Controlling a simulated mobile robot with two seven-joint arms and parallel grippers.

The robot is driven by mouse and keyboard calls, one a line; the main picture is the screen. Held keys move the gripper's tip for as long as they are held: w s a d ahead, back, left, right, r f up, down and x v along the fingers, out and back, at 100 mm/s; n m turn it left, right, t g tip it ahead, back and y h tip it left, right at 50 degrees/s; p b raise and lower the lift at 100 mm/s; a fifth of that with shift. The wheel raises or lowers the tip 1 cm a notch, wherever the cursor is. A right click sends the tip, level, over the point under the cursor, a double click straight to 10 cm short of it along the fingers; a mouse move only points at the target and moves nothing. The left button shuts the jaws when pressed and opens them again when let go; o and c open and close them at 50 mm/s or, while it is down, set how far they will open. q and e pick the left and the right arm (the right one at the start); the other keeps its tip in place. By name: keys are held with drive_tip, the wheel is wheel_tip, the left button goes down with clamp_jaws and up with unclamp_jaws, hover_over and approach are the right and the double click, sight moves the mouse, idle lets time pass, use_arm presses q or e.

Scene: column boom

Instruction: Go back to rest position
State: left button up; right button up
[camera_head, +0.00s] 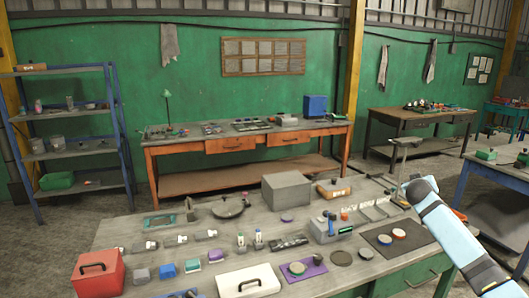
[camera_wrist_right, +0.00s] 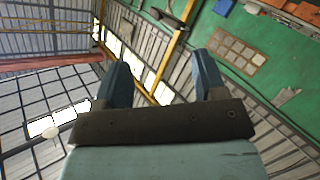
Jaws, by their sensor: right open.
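My right gripper (camera_wrist_right: 162,62) shows in the right wrist view with its two dark blue fingers apart. Nothing is between them. Behind them are the ceiling frame, bright windows and part of the green wall, so the wrist is tilted upward. In the head view my light blue right arm comes in from the lower right and rises over the right end of the near workbench (camera_head: 130,232). Its fingers cannot be made out clearly there. My left gripper and left arm are not in view.
The near bench carries a red toolbox (camera_head: 97,274), a white case (camera_head: 248,281), a grey box (camera_head: 286,190), a black pan (camera_head: 231,207) and many small items. An orange workbench (camera_head: 190,147) and a blue shelf (camera_head: 75,153) stand behind. Concrete floor lies between the benches.

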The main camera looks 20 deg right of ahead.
drive_tip(key=w+a+r+n+t+y, duration=0.4)
drive_tip(key=w+a+n+t+y, duration=0.1)
drive_tip(key=a+n+t, duration=0.15)
drive_tip(key=s+a+f+n+g+y, duration=0.15)
drive_tip(key=s+a+f, duration=0.25)
drive_tip(key=a+f, duration=0.4)
drive_tip(key=s+a+f+y, duration=0.3)
drive_tip(key=s+a+f, duration=0.3)
drive_tip(key=f, duration=0.4)
drive_tip(key=s+a+f+n+g+y, duration=0.1)
drive_tip(key=s+a+f+y, duration=0.15)
drive_tip(key=a+f, duration=0.6)
drive_tip(key=s+a+f+m+g, duration=0.1)
drive_tip(key=s+a+f, duration=0.3)
drive_tip(key=s+a, duration=0.3)
drive_tip(key=s+a+f+m+g+y, duration=0.1)
drive_tip(key=s+a+f, duration=0.3)
drive_tip(key=s, duration=1)
drive_tip(key=s+a+f+g+y, duration=0.1)
drive_tip(key=s+a+f, duration=0.3)
drive_tip(key=s+a, duration=0.7)
drive_tip(key=shift+s+f+m+g, duration=0.2)
drive_tip(key=shift+f+m+g, duration=0.1)
drive_tip(key=shift+m, duration=0.1)
